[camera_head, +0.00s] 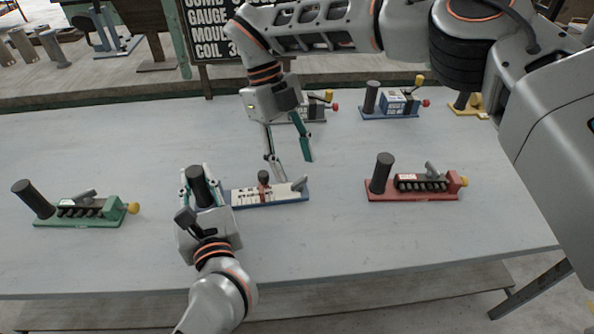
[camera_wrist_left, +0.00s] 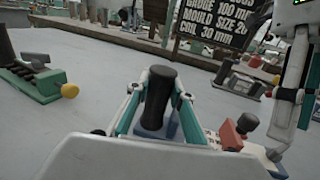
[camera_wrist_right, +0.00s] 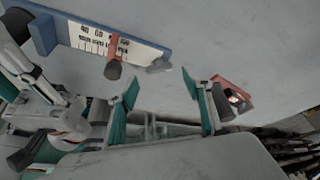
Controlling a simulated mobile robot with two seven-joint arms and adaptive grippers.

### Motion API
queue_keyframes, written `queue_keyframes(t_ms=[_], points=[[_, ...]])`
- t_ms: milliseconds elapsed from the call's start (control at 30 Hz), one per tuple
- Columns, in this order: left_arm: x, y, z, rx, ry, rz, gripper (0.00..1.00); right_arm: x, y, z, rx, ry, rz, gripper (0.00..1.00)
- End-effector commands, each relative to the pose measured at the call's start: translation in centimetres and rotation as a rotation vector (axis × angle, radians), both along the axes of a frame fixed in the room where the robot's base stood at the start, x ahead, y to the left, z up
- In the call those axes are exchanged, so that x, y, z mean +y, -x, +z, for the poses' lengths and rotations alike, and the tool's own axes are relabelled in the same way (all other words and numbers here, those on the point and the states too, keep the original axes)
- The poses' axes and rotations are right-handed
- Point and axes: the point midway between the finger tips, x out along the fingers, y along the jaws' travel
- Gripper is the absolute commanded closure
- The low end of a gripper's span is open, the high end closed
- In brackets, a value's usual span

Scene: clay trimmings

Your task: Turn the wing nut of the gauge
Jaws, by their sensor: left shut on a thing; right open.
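The gauge (camera_head: 270,197) has a blue base, a white scale plate and a dark upright post (camera_head: 198,186) at its left end. A red slider (camera_head: 263,187) with a dark knob sits mid-scale, and a small grey winged piece (camera_head: 299,184) is at the right end; I cannot tell which is the wing nut. My left gripper (camera_head: 199,174) is shut on the post, which also shows between its fingers in the left wrist view (camera_wrist_left: 158,95). My right gripper (camera_head: 290,158) is open and empty, fingers pointing down above the gauge's right half. In the right wrist view the grey piece (camera_wrist_right: 159,66) lies just beyond the fingertips.
A green device (camera_head: 80,215) stands at left and a red device (camera_head: 412,190) at right. A blue device (camera_head: 390,105) and a yellow one (camera_head: 466,104) stand farther back, with another partly behind my right gripper. The table (camera_head: 330,250) is clear in front.

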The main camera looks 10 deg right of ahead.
Motion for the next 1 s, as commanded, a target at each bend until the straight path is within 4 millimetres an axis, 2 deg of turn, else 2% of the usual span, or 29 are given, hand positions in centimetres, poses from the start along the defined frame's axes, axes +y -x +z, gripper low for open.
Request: queue_keyframes(t_ms=[100,233,667,700,767,1000], points=[[0.0,0.0,0.0,-0.001,0.000,0.000,1.00,0.5,-0.6,1.8,-0.003,0.000,-0.001,0.50],[0.0,0.0,0.1,-0.001,0.000,0.000,1.00,0.8,-1.0,3.0,0.000,0.001,-0.002,0.50],[0.0,0.0,0.0,-0.001,0.000,0.000,1.00,0.9,-1.1,3.5,0.001,-0.001,0.001,0.50],[0.0,0.0,0.0,-0.001,0.000,0.000,0.76,0.9,-1.1,3.5,0.001,-0.001,0.001,0.50],[0.0,0.0,0.0,-0.001,0.000,0.000,0.60,0.9,-1.1,3.5,0.001,-0.001,0.001,0.50],[0.0,0.0,0.0,0.000,0.000,0.000,0.59,0.9,-1.1,3.5,0.001,-0.002,0.000,0.50]])
